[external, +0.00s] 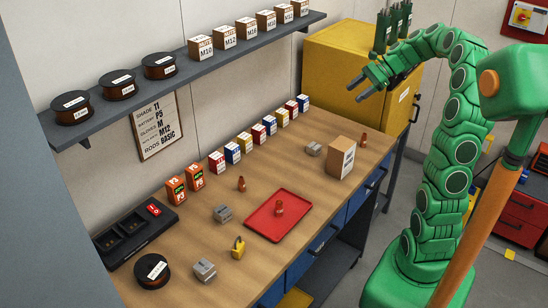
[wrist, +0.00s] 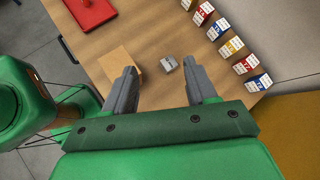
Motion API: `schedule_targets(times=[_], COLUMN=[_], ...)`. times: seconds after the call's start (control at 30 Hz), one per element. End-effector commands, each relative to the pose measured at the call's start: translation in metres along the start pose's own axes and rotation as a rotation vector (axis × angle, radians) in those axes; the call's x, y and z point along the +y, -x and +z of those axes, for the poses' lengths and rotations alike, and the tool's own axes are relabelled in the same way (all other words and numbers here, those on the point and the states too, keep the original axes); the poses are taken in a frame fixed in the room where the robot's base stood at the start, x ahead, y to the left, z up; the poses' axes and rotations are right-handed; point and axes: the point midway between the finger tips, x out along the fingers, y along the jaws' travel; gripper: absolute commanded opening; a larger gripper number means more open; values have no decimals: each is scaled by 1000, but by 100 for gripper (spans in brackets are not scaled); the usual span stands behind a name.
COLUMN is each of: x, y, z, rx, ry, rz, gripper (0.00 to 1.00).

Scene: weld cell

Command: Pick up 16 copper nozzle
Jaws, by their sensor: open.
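Several copper-coloured nozzles stand upright on the wooden bench. One nozzle (external: 279,208) is on the red tray (external: 262,228), one nozzle (external: 241,184) stands behind the tray, and one nozzle (external: 363,141) stands at the far right beside a cardboard box. No size marking is readable on any of them. My gripper (external: 361,88) is raised above the far right part of the bench, in front of the yellow cabinet. It is open and empty.
The cardboard box (external: 341,158) and a grey metal block (external: 313,149) are near the far right nozzle. Small labelled boxes (external: 250,139) line the wall. Other blocks, a yellow padlock (external: 238,247) and a spool (external: 153,271) lie to the left. A shelf (external: 200,73) hangs above.

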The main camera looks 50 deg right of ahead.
Motion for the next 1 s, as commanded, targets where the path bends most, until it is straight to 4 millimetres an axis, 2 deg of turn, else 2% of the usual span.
schedule_targets(times=[0.03,0.2,0.4,0.77,1.0], x=[-3,-11,-14,-14,0], y=[17,64,101,152,116], z=[-8,-24,-36,-54,-90], rx=[-19,-91,-153,-243,-246], ry=[-66,-255,-390,-557,-558], rz=[-52,-193,-294,-425,-416], gripper=[57,57,57,57,57])
